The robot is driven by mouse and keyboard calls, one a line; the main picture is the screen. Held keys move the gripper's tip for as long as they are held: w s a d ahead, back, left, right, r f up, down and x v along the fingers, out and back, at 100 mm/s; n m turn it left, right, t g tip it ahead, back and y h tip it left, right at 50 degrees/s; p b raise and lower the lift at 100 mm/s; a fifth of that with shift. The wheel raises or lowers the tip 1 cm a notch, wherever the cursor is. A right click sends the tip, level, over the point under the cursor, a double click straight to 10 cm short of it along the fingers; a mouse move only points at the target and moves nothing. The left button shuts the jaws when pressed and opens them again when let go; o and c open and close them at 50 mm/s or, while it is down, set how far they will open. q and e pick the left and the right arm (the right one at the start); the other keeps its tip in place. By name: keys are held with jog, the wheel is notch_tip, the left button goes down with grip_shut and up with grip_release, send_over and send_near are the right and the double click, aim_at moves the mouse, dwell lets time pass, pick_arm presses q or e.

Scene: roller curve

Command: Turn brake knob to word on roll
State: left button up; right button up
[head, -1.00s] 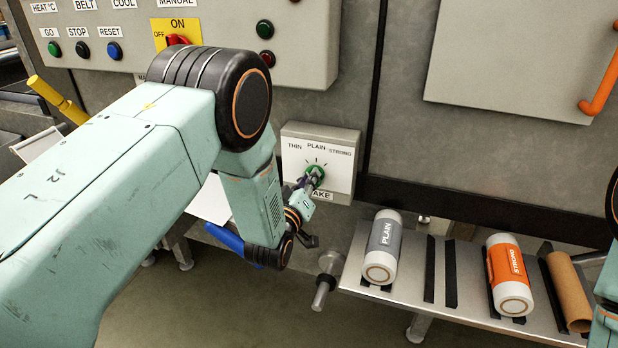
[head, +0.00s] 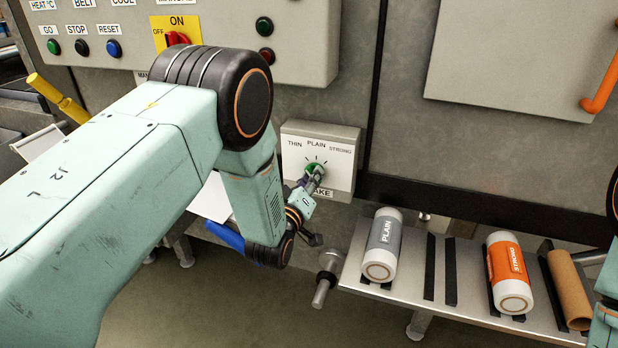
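The brake panel (head: 345,178) is a pale box with the words THIN, PLAIN and STRONG around a green brake knob (head: 314,167). My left gripper (head: 316,175) is at the knob, its fingertips overlapping the knob's front. Whether they are closed on it, and where the knob points, I cannot tell. A roll with a grey PLAIN band (head: 385,236) and a roll with an orange STRONG band (head: 507,262) lie on the metal rack. Part of my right arm shows at the right edge; its gripper is out of view.
The metal rack (head: 415,262) has black strips, with an empty place between the two banded rolls. A bare brown tube (head: 570,290) lies at its right. A control panel (head: 325,45) with buttons and a red switch (head: 176,39) is above. A crank handle (head: 325,280) sticks out below.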

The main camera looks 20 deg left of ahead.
pick_arm(q)
jog(key=shift+o, duration=0.7)
jog(key=shift+a+r, duration=0.1)
jog(key=shift+r, duration=0.05)
jog(key=shift+s, duration=0.15)
jog(key=s, duration=1.2)
jog(key=shift+a, duration=0.25)
jog(key=shift+w, duration=0.15)
